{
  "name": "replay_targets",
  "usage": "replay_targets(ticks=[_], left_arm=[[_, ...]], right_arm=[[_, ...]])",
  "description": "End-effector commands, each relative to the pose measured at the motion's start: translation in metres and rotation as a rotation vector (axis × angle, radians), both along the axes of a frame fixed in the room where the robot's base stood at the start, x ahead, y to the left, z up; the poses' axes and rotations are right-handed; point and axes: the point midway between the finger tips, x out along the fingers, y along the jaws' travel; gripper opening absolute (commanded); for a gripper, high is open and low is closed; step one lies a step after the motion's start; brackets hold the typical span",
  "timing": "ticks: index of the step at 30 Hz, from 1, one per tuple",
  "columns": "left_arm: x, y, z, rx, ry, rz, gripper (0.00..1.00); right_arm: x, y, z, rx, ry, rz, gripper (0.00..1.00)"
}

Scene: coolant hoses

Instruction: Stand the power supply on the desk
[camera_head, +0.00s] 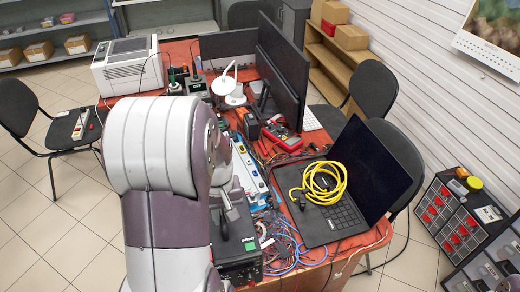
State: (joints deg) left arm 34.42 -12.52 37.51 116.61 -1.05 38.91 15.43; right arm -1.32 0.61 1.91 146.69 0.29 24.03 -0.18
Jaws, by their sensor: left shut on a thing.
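The power supply (240,264) is a black box with knobs or sockets on its front and a small green label. It is at the near edge of the red-topped desk (318,254), low in the middle of the view. My left arm covers its left side. My left gripper (229,212) is at the top of the box, shut on it; the fingertips are small and partly hidden by my wrist. I cannot tell whether its underside touches the desk. My right gripper is not in view.
Tangled blue cables (283,245) lie just right of the power supply. An open laptop (336,222) with a coiled yellow cable (320,183) stands further right. Monitors (283,65), a multimeter (283,136) and a white machine (127,66) crowd the desk behind. Chairs stand at both sides.

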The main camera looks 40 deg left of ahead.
Motion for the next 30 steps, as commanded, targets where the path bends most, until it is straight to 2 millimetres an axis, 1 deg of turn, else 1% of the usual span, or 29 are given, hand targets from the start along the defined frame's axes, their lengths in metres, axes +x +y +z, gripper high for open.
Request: replay_targets(ticks=[5, 8, 12, 15, 18, 24, 27, 30], left_arm=[[0.020, -0.021, 0.000, -0.003, 0.004, -0.107, 0.00], [0.035, -0.037, -0.001, -0.003, 0.006, -0.184, 0.00], [0.059, -0.065, 0.000, -0.001, 0.007, -0.263, 0.00], [0.075, -0.086, 0.000, 0.000, 0.006, -0.288, 0.00], [0.089, -0.105, 0.002, 0.003, 0.004, -0.289, 0.00], [0.107, -0.132, 0.005, 0.008, -0.003, -0.249, 0.00], [0.114, -0.140, 0.007, 0.010, -0.009, -0.206, 0.00], [0.120, -0.144, 0.010, 0.011, -0.015, -0.154, 0.00]], right_arm=[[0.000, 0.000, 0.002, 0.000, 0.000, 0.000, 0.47], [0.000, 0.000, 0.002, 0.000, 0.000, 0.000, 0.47], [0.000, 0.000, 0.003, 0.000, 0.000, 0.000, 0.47], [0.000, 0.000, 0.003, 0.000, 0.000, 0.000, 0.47], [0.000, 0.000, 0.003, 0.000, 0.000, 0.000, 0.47], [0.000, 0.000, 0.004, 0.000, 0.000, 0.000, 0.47], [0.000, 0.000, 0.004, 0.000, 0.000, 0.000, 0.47], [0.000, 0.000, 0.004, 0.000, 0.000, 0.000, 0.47]])
